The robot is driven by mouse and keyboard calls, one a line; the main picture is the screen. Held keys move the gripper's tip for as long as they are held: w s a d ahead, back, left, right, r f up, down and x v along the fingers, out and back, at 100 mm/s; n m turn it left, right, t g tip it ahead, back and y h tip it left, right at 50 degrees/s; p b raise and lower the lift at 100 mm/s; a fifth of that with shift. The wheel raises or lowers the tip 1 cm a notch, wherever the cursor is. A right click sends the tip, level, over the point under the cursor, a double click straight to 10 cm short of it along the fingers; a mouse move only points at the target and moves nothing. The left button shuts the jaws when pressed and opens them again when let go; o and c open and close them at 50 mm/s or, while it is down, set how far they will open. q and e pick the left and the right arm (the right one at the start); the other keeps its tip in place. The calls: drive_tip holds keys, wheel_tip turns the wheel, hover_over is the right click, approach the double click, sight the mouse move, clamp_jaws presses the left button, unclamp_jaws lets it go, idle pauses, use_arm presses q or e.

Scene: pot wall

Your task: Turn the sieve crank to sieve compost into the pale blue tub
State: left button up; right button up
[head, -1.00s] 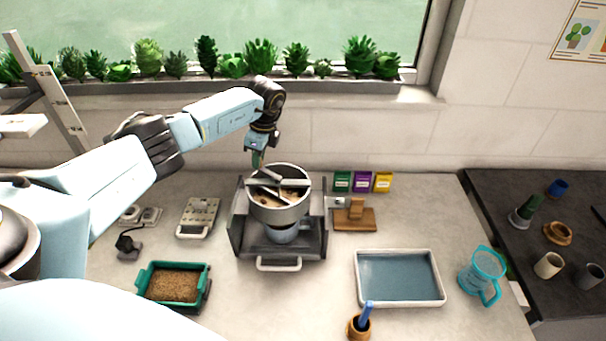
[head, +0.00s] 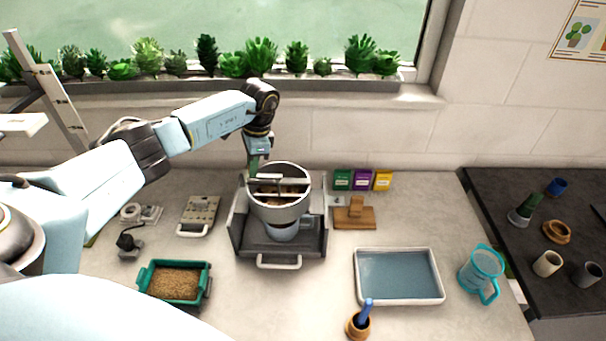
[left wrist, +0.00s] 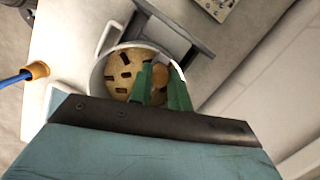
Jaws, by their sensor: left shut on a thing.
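The metal sieve (head: 281,208) stands on a dark grey stand (head: 246,243) in the middle of the table, with a crossbar and crank over its open top. The pale blue tub (head: 283,231) sits under it, mostly hidden by the sieve. My left gripper (head: 256,172) reaches down at the sieve's back left rim and is shut on the crank handle. In the left wrist view, its green fingers (left wrist: 166,90) close around the tan crank knob (left wrist: 160,76), above the slotted brown sieve floor (left wrist: 124,74). My right gripper is not in view.
A green tray of brown grain (head: 174,282) stands at front left, and a water-filled tray (head: 398,276) at front right. A blue jug (head: 482,270), a wooden block (head: 354,214) and seed packets (head: 362,181) stand to the right. A keypad-like device (head: 199,214) lies left of the stand.

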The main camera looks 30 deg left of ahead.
use_arm(q)
drive_tip(key=shift+s+d+n, duration=0.2)
drive_tip(key=shift+s+n, duration=0.15)
drive_tip(key=shift+n, duration=0.25)
drive_tip(key=d+n, duration=0.1)
drive_tip(key=s+d+n+h, duration=0.1)
drive_tip(key=n, duration=0.1)
drive_tip(key=shift+n, duration=0.3)
drive_tip(key=shift+s+a+n, duration=0.1)
drive_tip(key=shift+s+n, duration=0.1)
drive_tip(key=shift+n, duration=0.1)
drive_tip(key=o, duration=0.7)
drive_tip(key=shift+a, duration=0.1)
